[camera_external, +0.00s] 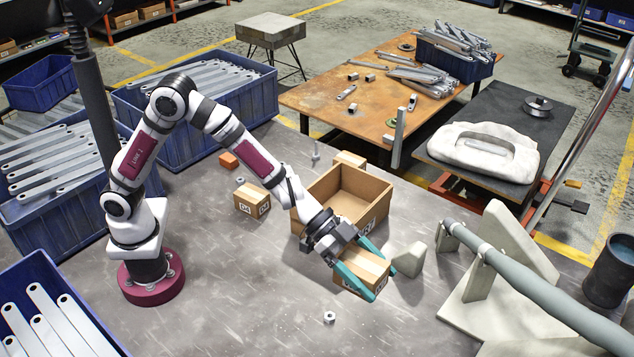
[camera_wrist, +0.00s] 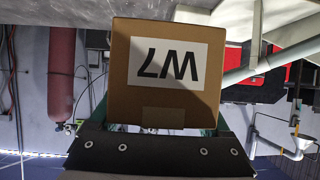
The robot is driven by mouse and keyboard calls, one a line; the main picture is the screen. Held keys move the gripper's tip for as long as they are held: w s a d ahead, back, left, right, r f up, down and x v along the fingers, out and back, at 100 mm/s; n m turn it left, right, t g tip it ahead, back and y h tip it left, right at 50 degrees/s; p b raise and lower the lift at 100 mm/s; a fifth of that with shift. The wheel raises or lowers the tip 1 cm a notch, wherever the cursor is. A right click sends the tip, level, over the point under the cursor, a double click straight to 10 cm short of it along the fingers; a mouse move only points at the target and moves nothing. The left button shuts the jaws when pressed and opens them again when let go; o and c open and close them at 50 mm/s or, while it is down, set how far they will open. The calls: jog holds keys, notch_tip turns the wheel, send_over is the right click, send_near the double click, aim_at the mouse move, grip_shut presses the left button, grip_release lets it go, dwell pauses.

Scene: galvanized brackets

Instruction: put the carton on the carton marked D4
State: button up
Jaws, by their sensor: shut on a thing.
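A small brown carton (camera_external: 364,262) is between the teal fingers of my gripper (camera_external: 382,285), which is shut on it, in front of the open box. In the wrist view the held carton (camera_wrist: 165,98) fills the middle, with a white label that reads W7 upside down. I cannot tell how far it is above the table. A carton marked D4 (camera_external: 252,202) sits on the grey table to the left, beside the open box, its top clear. My gripper is to the right of it and nearer the camera.
An open cardboard box (camera_external: 330,206) stands between the cartons. Another small carton (camera_external: 350,158) is behind it. An orange block (camera_external: 228,160) and a nut (camera_external: 330,317) lie on the table. A pale block (camera_external: 408,259) and a pipe on supports (camera_external: 530,285) are at the right.

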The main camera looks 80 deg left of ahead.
jog(key=a+n+t+y, duration=0.2)
jog(key=a, duration=1.7)
jog(key=n+t+y, duration=0.1)
jog(key=n+y, duration=0.5)
send_over(260, 192)
notch_tip(260, 192, down, 13)
jog(key=shift+f, duration=0.1)
jog(key=shift+f, duration=0.1)
jog(key=o, duration=1.4)
